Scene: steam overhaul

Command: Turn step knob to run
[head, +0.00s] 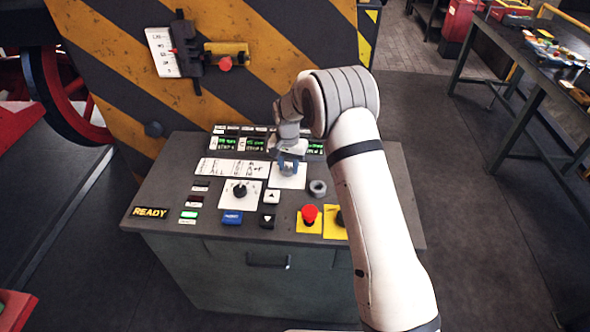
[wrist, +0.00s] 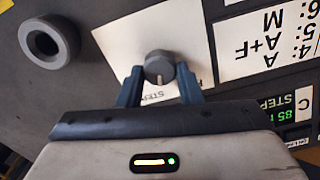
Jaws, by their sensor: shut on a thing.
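The step knob (wrist: 159,68) is a round grey knob with a light pointer line, on a white plate (wrist: 128,45) lettered "STEP", seen upside down in the wrist view. My gripper (wrist: 158,76) has its two blue fingers on either side of the knob, shut on it. In the head view my gripper (head: 289,163) reaches down onto the white step plate (head: 288,182) on the console's right half, and it mostly hides the knob. The plate's position labels are largely covered, so I cannot tell which position the pointer marks.
A second knob (head: 239,189) sits on a white plate to the left. A red mushroom button (head: 309,213) stands in front, near a grey ring (head: 318,187). Black arrow buttons (head: 271,196), a blue button (head: 232,217) and a lit READY sign (head: 150,212) are on the console.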

